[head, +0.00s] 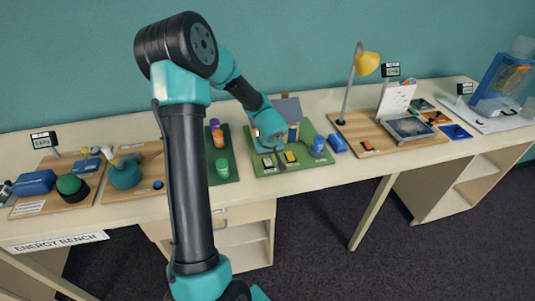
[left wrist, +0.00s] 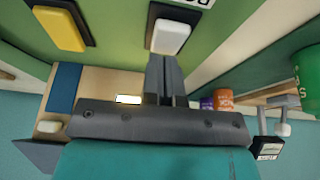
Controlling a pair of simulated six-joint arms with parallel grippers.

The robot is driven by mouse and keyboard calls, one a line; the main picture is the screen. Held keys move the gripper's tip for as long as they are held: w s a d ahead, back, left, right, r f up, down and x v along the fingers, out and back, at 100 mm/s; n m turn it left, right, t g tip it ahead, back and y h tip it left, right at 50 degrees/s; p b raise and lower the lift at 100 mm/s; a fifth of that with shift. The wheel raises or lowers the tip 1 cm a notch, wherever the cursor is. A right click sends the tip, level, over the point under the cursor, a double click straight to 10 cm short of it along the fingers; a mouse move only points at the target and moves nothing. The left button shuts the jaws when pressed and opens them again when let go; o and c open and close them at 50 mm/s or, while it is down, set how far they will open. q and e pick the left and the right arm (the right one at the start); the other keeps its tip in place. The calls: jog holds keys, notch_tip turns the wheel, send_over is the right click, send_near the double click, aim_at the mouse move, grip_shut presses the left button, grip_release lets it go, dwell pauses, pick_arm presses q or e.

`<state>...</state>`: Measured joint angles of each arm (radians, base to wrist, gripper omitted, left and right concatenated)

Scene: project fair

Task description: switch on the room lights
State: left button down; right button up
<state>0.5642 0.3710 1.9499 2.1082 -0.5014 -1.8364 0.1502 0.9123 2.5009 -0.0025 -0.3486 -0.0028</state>
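A model house (head: 288,108) with a grey roof stands on a green board (head: 318,176), partly hidden behind my left arm. Two rocker switches lie in front of it: a yellow one (head: 291,158) and a white one (head: 267,163). In the left wrist view the yellow switch (left wrist: 60,29) is at upper left and the white switch (left wrist: 170,37) is right by the fingertips. My left gripper (left wrist: 166,62) has its fingers together, holding nothing, pointing at the white switch; I cannot tell whether they touch. The tan house front (left wrist: 100,88) shows a blue door and a bright pale window. My right gripper is not in view.
A green board with coloured cylinders (head: 218,140) is left of the house board. A blue block (head: 337,143) and a yellow desk lamp (head: 367,63) stand to the right. Teal and green-capped devices are at left. The bench's front edge is clear.

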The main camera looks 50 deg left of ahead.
pick_arm(q)
jog(key=shift+s+d+f, duration=0.15)
jog(key=shift+s+f, duration=0.15)
jog(key=shift+f, duration=0.2)
jog(key=shift+s+d, duration=0.35)
jog(key=shift+d, duration=0.25)
jog(key=shift+r, duration=0.15)
jog(key=shift+w+r, duration=0.1)
jog(key=shift+r, duration=0.4)
jog(key=a+v, duration=0.1)
jog(key=v, duration=1.2)
jog(key=shift+w+r, duration=0.2)
jog(key=shift+r, duration=0.25)
jog(key=shift+d, duration=0.1)
